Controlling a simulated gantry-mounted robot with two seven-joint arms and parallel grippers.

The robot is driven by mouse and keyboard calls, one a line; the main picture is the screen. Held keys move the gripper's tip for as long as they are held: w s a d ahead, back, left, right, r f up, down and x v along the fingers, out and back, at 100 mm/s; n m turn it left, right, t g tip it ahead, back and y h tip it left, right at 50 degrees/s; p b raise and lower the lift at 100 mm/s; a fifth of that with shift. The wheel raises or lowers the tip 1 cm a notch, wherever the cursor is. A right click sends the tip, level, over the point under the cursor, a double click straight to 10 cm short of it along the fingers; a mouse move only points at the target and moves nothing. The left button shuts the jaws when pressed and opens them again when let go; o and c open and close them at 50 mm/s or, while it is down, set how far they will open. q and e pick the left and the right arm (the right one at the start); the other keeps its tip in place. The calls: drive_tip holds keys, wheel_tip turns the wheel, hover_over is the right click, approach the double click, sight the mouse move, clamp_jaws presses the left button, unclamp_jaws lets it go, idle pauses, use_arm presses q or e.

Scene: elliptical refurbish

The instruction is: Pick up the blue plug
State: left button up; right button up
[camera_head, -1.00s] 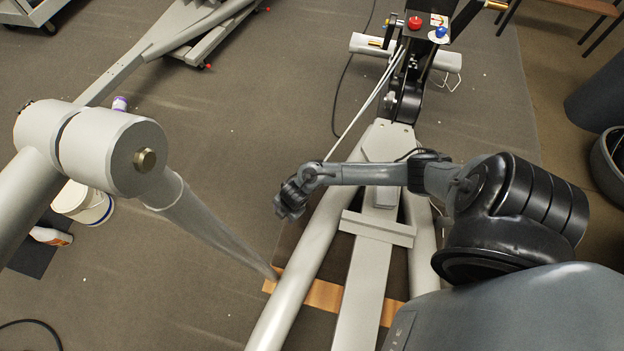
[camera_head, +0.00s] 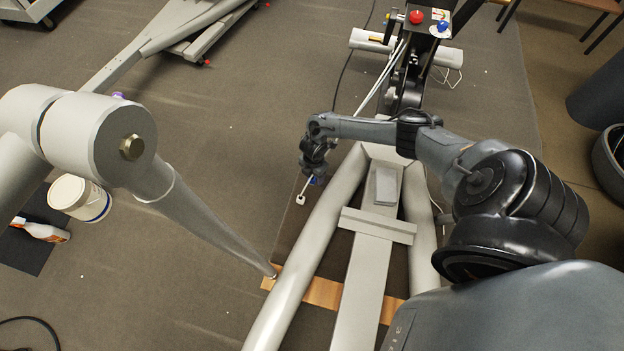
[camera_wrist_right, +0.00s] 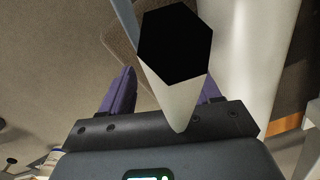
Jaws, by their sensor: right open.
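The small blue knob-like piece, likely the blue plug (camera_head: 442,27), sits on the dark box at the top of the machine, right of a red one (camera_head: 417,16). My right gripper (camera_head: 311,182) is far below and left of it, beside the machine's pale left tube, pointing down. Its purple fingers are apart in the right wrist view (camera_wrist_right: 160,92). A pale tapered piece with a black hexagonal end (camera_wrist_right: 175,85) shows between or in front of them; contact cannot be told. In the head view a thin pale rod with a white end (camera_head: 300,200) shows below the gripper. My left gripper is out of view.
The machine's large pale joint and lever (camera_head: 205,222) fill the left. Its frame rails (camera_head: 365,262) run up the middle. A white bucket (camera_head: 80,197) and a spray bottle (camera_head: 42,229) are on the floor at left. Open floor lies between lever and frame.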

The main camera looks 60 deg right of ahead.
sight(312, 176)
drive_tip(key=shift+w+d+f+b, duration=0.1)
drive_tip(key=shift+w+f+b, duration=0.1)
drive_tip(key=shift+f+b, duration=1.1)
drive_tip(key=shift+w+d+f+b, duration=0.1)
drive_tip(key=shift+w+f+b, duration=0.05)
drive_tip(key=shift+f+b, duration=1.1)
drive_tip(key=shift+c, duration=0.5)
drive_tip(key=c, duration=1)
